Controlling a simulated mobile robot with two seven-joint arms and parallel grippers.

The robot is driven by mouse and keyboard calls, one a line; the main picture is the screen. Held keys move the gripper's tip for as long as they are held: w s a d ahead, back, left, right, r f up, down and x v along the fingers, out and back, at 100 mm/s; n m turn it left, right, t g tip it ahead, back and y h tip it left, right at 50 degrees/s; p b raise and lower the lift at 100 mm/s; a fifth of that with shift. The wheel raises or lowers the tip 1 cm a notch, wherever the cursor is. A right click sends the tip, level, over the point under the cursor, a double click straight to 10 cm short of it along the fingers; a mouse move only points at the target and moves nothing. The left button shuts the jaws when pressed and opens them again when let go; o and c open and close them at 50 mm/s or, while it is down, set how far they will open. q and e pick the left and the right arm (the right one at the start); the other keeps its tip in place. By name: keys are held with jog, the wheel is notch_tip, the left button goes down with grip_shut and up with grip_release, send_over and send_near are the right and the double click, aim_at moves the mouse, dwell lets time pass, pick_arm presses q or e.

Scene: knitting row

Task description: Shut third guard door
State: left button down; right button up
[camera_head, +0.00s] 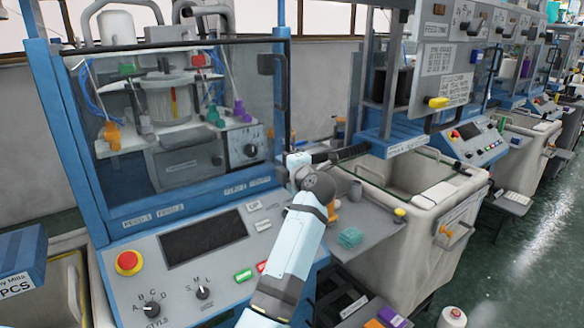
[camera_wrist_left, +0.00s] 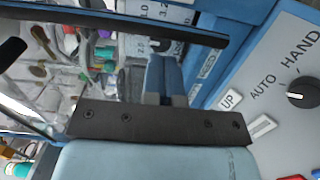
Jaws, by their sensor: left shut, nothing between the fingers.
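The nearest guard door (camera_head: 215,110) is a clear pane with a dark frame, standing across the front of the blue knitting machine. Its black handle (camera_head: 280,78) is at its upper right. I cannot tell whether it is fully closed. My left gripper (camera_head: 291,168) is at the lower right of this pane, partly hidden by its own wrist. In the left wrist view its blue fingers (camera_wrist_left: 163,78) are together and empty, just below a dark bar (camera_wrist_left: 120,22) that looks like the door's frame. I cannot tell whether they touch. My right gripper is not in view.
The control panel (camera_head: 205,240) with a red button (camera_head: 129,262) lies below the door. A grey bin (camera_head: 400,250) stands to the right, beside a second machine with a labelled panel (camera_head: 447,75). More machines line the right; the green floor (camera_head: 535,245) is clear there.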

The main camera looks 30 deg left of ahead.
pick_arm(q)
jog(key=shift+w+a+r, duration=0.1)
jog(key=shift+w+a, duration=0.05)
jog(key=shift+a, duration=0.15)
